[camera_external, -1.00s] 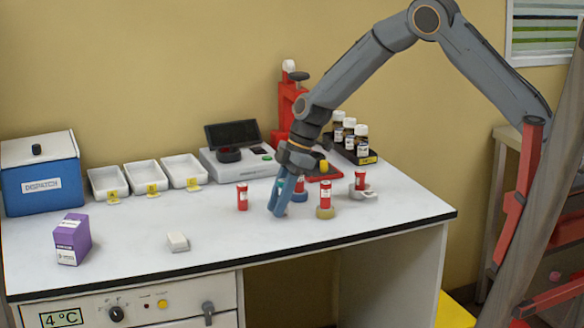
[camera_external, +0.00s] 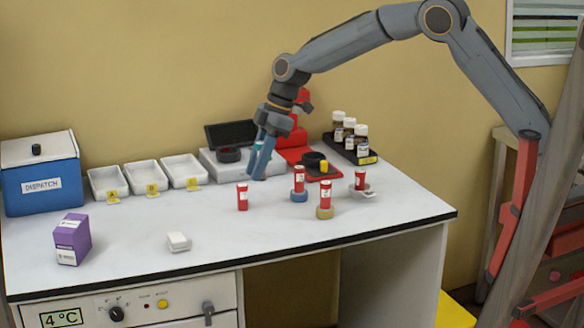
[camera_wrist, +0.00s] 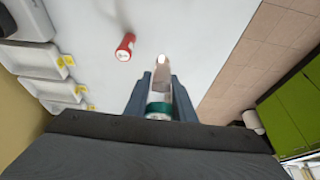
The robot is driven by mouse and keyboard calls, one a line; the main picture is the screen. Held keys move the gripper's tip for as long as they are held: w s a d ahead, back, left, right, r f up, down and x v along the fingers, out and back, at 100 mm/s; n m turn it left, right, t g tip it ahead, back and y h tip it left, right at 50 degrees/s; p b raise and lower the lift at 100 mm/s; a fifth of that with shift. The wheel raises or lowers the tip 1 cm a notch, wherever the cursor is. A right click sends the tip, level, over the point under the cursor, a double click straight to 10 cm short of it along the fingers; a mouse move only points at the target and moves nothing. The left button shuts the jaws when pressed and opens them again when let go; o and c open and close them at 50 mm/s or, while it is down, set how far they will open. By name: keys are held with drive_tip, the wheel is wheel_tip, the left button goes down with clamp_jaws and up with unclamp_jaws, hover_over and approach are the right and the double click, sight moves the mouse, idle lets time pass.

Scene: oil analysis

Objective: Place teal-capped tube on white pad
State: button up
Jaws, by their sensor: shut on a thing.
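My gripper (camera_external: 262,160) is shut on the teal-capped tube (camera_wrist: 159,106). The tube lies between the two blue fingers in the wrist view, its teal end towards the palm. A little teal shows between the fingers in the external view (camera_external: 259,147). A small white block (camera_external: 178,241), likely the white pad, lies near the table's front edge, apart from the gripper. In the wrist view, a bright patch lies beyond the tube; I cannot tell what it is.
A red tube (camera_external: 242,197) stands near the gripper. Other red tubes stand on a blue ring (camera_external: 299,195), a yellow ring (camera_external: 325,213) and a pale base (camera_external: 368,194). White trays (camera_external: 145,190) line the back. A purple box (camera_external: 72,239) stands left. The front-middle is clear.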

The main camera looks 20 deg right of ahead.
drive_tip(key=s+a+r, duration=0.1)
drive_tip(key=a, duration=1.2)
drive_tip(key=r+m+t+b, duration=0.1)
drive_tip(key=m, duration=0.1)
hover_over(169, 238)
drive_tip(key=shift+f+p, duration=1.4)
drive_tip(key=shift+f, duration=3.3)
drive_tip(key=shift+f, duration=0.1)
drive_tip(key=shift+f, duration=0.1)
drive_tip(key=o, duration=1)
